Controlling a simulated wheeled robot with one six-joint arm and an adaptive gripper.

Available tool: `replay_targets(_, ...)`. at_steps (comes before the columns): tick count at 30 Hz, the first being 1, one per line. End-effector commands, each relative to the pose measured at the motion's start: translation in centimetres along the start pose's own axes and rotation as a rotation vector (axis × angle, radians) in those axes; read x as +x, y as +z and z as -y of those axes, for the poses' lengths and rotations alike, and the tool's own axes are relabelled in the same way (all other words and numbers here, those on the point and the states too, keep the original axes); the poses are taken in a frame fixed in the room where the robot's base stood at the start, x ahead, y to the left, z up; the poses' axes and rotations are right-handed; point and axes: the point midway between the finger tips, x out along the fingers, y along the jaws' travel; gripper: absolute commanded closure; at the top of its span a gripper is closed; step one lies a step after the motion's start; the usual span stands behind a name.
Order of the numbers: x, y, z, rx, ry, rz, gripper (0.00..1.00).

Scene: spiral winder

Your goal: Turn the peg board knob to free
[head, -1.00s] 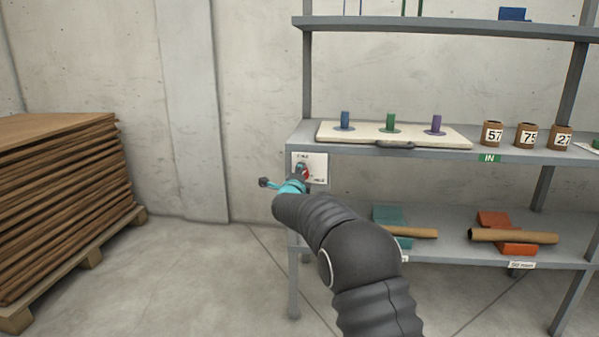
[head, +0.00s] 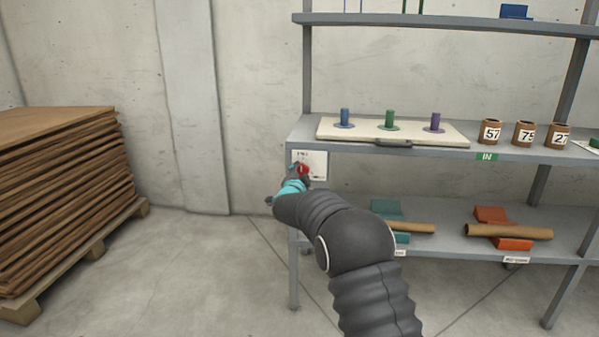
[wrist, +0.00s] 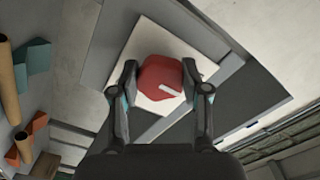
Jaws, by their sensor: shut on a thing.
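The red knob (wrist: 160,84) with a pale pointer mark sits on a white label plate (wrist: 148,45) in the wrist view. My gripper (wrist: 160,85) has one finger on each side of the knob and is shut on it. In the head view the red knob (head: 303,170) shows partly behind my gripper (head: 298,172), at the left end of the shelf. The peg board (head: 330,133) lies on the shelf above, with a blue, a green and a purple peg. The plate's lettering is too small or hidden to read.
The grey shelf (head: 440,151) also holds several numbered brown tubes (head: 491,132) at right. Brown rolls (head: 510,231) lie on the lower shelf. A stack of brown sheets (head: 60,200) on a pallet stands at left. The floor between is clear.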

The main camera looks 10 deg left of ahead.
Motion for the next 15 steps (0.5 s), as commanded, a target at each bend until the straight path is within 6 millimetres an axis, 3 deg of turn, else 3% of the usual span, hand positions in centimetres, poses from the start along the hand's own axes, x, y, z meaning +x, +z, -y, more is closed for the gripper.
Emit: replay_targets(15, -0.04, 0.13, 0.04, -0.037, -0.001, 0.002, 0.89)
